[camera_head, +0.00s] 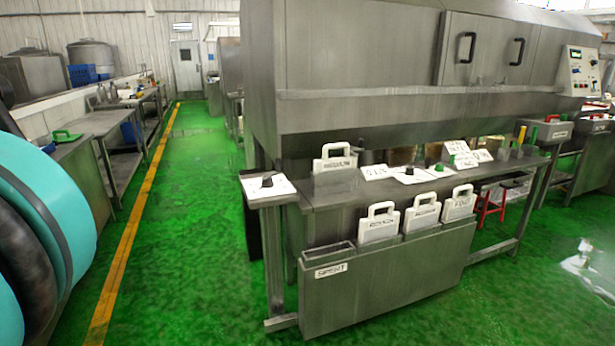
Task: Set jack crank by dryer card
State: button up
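A white card with a handle (335,168) stands upright on the steel table (325,197); its black label is too small to read surely. Three similar handled cards, left (379,226), middle (421,214) and right (459,204), stand in a row in the rack along the table's front. A black knob (267,181) sits on a white plate at the table's left end. Another black knob (409,171) sits on a white plate farther right. I cannot tell which of these is the jack crank or which card is the dryer card. My gripper is out of view.
A large steel machine (345,60) with a control panel (580,70) stands behind the table. The green floor (180,250) is clear left of the table.

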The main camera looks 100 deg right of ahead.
aim_at(267, 179)
jog(key=z, duration=3.15)
jog(key=i+l+z, duration=0.45)
jog(key=i+l, duration=0.3)
jog(key=l, duration=0.4)
jog(key=i+l+z, duration=0.4)
jog(key=i+l, duration=0.45)
jog(key=i+u, duration=0.15)
jog(key=u, duration=1.9)
